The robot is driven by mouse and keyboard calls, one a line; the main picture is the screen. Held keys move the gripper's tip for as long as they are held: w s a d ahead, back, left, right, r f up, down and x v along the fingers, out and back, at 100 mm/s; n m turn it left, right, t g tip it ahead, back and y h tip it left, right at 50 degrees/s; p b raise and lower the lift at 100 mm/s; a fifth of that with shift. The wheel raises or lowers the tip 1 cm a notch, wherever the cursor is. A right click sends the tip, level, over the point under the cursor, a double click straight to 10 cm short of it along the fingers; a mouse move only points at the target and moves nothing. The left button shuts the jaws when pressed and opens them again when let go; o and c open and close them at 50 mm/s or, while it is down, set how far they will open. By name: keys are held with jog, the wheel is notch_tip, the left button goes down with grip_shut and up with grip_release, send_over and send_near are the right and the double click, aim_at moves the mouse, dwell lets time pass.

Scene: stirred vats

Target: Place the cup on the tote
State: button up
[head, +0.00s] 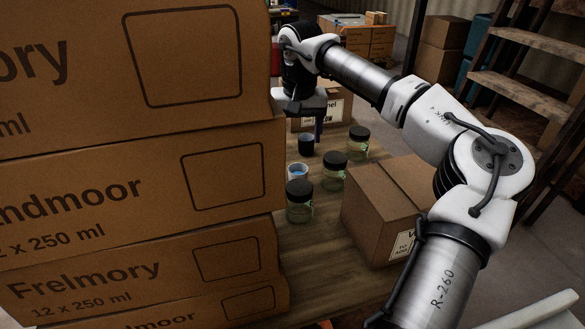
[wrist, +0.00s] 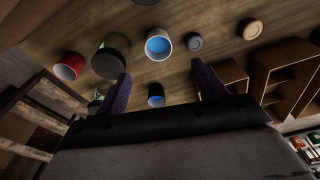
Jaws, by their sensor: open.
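A dark cup with a blue inside (wrist: 156,94) shows between the two purple fingers of my gripper (wrist: 160,74) in the wrist view. The fingers are apart, and no contact with the cup shows. In the head view the dark cup (head: 306,146) stands upright on the wooden table, just below my gripper (head: 306,122). A white cup with a blue inside (head: 297,172) stands nearer, and it also shows in the wrist view (wrist: 158,46). I cannot make out a tote for certain in either view.
A cardboard box (head: 376,208) sits at the table's right. Tall stacked cartons (head: 140,190) block the left. A red cup (wrist: 68,66) and small round items (wrist: 195,42) show in the wrist view.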

jog(key=f, duration=0.8)
jog(key=shift+w+b, duration=0.35)
jog(key=shift+w, duration=0.05)
jog(key=shift+w+d+f, duration=0.1)
jog(key=shift+w+f, duration=0.1)
jog(key=shift+f, duration=0.75)
jog(key=shift+w+a+f, duration=0.1)
jog(key=shift+w+f, duration=0.05)
jog(key=shift+f, duration=0.75)
jog(key=shift+w+d+f, duration=0.1)
jog(key=shift+w+f, duration=0.1)
jog(key=shift+f, duration=0.75)
jog(key=c, duration=1.1)
jog(key=shift+r, duration=0.15)
notch_tip(320, 180, up, 19)
jog(key=shift+r+p, duration=0.1)
jog(key=shift+p, duration=0.8)
jog(key=shift+c, duration=0.2)
notch_tip(320, 180, up, 7)
jog(key=p, duration=0.6)
